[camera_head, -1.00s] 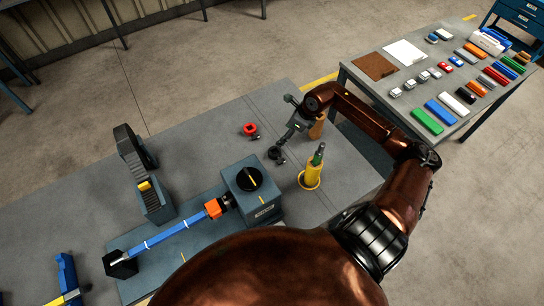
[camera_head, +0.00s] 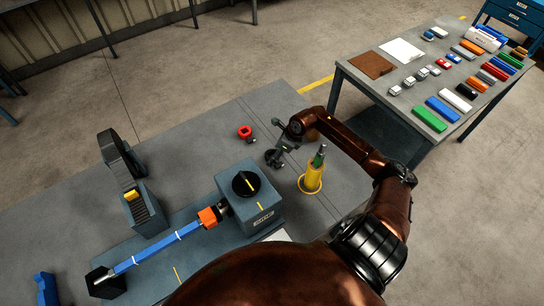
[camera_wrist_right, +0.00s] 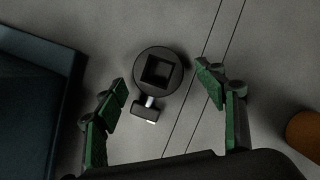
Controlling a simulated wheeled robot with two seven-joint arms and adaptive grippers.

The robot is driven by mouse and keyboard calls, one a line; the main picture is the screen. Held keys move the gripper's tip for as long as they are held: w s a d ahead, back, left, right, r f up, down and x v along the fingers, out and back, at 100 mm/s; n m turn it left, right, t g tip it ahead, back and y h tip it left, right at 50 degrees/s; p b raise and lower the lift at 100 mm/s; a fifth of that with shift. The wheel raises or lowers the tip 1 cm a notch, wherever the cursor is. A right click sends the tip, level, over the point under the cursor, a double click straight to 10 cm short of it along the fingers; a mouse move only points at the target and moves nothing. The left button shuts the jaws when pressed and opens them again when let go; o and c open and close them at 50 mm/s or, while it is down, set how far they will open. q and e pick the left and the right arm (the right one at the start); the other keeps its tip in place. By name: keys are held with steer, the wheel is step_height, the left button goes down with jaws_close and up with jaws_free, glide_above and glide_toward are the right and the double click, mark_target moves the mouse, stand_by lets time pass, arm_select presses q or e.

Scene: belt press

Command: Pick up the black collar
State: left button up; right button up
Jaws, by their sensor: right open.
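The black collar (camera_wrist_right: 171,64) lies on the grey table in the right wrist view. It is a dark ring with a square hole and a small metal screw handle pointing toward the gripper. My right gripper (camera_wrist_right: 165,88) is open, with its green-padded fingers on either side of the collar and apart from it. In the head view my right gripper (camera_head: 282,154) hangs low over the table, and the collar (camera_head: 271,157) shows small and dark beside it, partly hidden. My left gripper is not in view.
A red collar (camera_head: 245,132) lies up and left of the gripper. A yellow holder (camera_head: 312,180) with a green-topped tool stands to the right. A grey press block (camera_head: 248,204) with a blue bar (camera_head: 160,246) lies to the lower left.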

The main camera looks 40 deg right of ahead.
steer(key=shift+w+a+f, duration=0.1)
steer(key=shift+w+f, duration=0.1)
steer(key=shift+f, duration=0.35)
steer(key=shift+c, duration=0.5)
steer(key=c, duration=1.4)
steer(key=shift+o, duration=0.2)
step_height(320, 180, up, 10)
steer(key=shift+r, duration=0.15)
